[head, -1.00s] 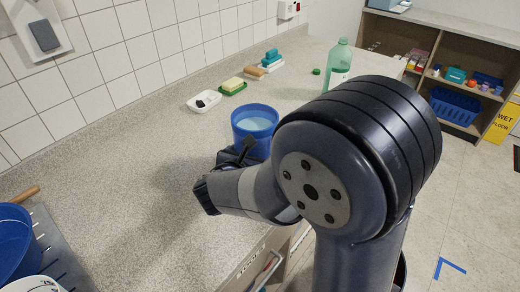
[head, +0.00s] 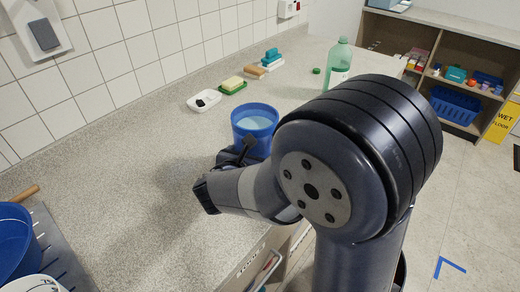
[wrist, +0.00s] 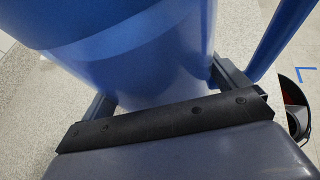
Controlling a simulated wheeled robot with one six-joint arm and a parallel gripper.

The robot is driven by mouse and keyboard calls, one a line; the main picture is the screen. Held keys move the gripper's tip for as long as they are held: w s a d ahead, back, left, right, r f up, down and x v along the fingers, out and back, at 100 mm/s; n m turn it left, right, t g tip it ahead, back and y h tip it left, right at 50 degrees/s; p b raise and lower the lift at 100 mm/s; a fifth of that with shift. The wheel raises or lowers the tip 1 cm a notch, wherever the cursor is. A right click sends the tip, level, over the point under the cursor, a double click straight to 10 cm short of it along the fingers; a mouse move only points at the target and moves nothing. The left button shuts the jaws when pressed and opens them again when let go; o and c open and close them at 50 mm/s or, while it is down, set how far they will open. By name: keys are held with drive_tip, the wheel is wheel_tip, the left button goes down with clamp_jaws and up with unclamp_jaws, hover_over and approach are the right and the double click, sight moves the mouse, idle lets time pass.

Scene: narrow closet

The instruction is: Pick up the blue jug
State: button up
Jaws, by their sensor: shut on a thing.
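The blue jug (head: 254,123) stands upright on the grey speckled counter in the head view, with pale liquid or a pale inside showing at its open top. My arm hides its lower right part. In the wrist view the jug (wrist: 150,60) fills the upper middle, and its handle (wrist: 285,35) shows at the right. My gripper (wrist: 165,95) has a finger on each side of the jug body and is shut on it. In the head view my gripper (head: 240,157) is partly hidden by my arm.
Behind the jug are a white dish (head: 204,101), a yellow sponge (head: 233,85) on a green base, brushes (head: 271,60) and a green bottle (head: 340,64). A blue bowl (head: 14,240) and rack (head: 55,255) are at the lower left. The counter between is clear.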

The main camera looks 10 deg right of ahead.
drive_tip(key=shift+r, duration=0.1)
drive_tip(key=shift+c, duration=0.5)
drive_tip(key=shift+w+r, duration=0.1)
drive_tip(key=shift+r, duration=0.1)
wheel_tip(320, 180, up, 10)
drive_tip(key=p, duration=0.1)
drive_tip(key=shift+f, duration=0.25)
idle(0.3)
drive_tip(key=shift+r, duration=0.1)
idle(0.5)
